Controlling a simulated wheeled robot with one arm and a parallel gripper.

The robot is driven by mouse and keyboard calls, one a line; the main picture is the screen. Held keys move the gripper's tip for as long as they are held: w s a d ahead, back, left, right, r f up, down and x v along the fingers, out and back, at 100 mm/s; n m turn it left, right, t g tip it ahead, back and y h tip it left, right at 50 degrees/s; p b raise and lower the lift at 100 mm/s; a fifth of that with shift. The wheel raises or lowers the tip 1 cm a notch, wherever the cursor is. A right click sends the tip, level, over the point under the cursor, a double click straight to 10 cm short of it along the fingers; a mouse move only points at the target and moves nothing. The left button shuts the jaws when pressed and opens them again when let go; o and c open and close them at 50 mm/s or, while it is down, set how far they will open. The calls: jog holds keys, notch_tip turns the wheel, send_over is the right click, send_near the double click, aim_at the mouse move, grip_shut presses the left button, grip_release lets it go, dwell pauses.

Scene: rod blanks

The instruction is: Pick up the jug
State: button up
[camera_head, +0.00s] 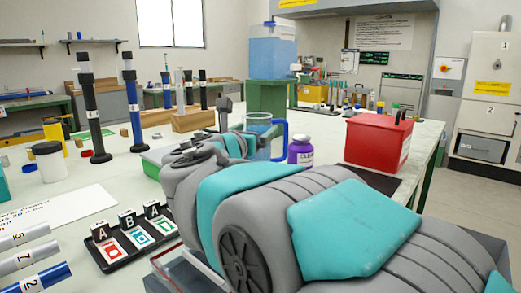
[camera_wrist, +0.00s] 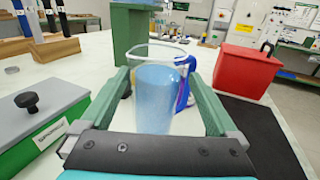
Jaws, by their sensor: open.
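The jug (camera_wrist: 157,98) is clear with a bluish tint and has a blue handle on its right side. It stands upright on the pale table. In the head view the jug (camera_head: 258,125) shows behind my arm, which hides its lower part. In the wrist view my gripper (camera_wrist: 158,80) is open, with one green-grey finger on each side of the jug. The handle (camera_wrist: 184,88) is close by the right finger. I cannot tell whether either finger touches the jug.
A red box (camera_head: 377,140) stands on a black mat (camera_wrist: 258,135) to the right. A purple bottle (camera_head: 301,151) is right of the jug. A green box with a grey lid (camera_wrist: 48,105) is close on the left. A green stand (camera_head: 266,95) with a water tank (camera_head: 272,52) is behind.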

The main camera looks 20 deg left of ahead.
jog(key=w, duration=0.4)
jog(key=shift+w+a+f, duration=0.15)
jog(key=shift+w+f, duration=0.1)
jog(key=shift+w, duration=0.15)
jog(key=shift+w+r, duration=0.1)
jog(key=shift+w, duration=0.6)
grip_shut()
